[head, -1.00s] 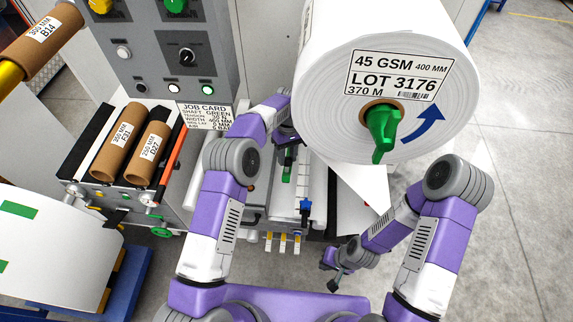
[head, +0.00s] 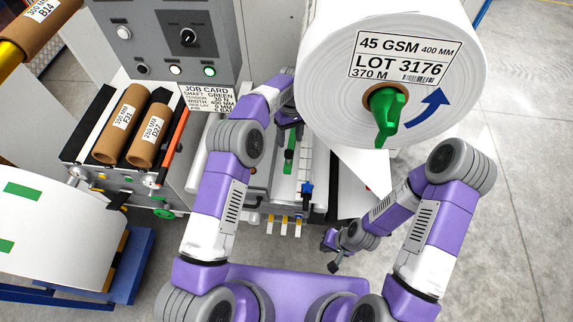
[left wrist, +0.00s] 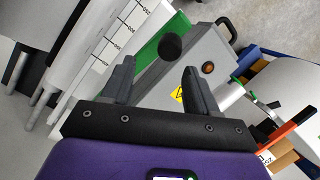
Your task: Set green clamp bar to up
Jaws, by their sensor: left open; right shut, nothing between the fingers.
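The green clamp bar (head: 289,156) shows as a narrow green strip on the machine bed, left of the large white roll. In the left wrist view it is a green bar (left wrist: 151,48) with a round black knob (left wrist: 171,46) on it. My left gripper (head: 288,122) is at the far end of the strip in the head view, partly hidden by its own arm. In the left wrist view its fingers (left wrist: 159,72) are open with nothing between them, and the knob appears beyond their tips. Contact is not visible. My right gripper (head: 333,256) is shut and empty, low beside the machine.
The large white roll (head: 335,100) with a green handle (head: 387,115) overhangs close to the right of my left gripper. A control panel (head: 165,42) stands at the back left, above two cardboard cores (head: 119,124). Open floor (head: 520,200) lies to the right.

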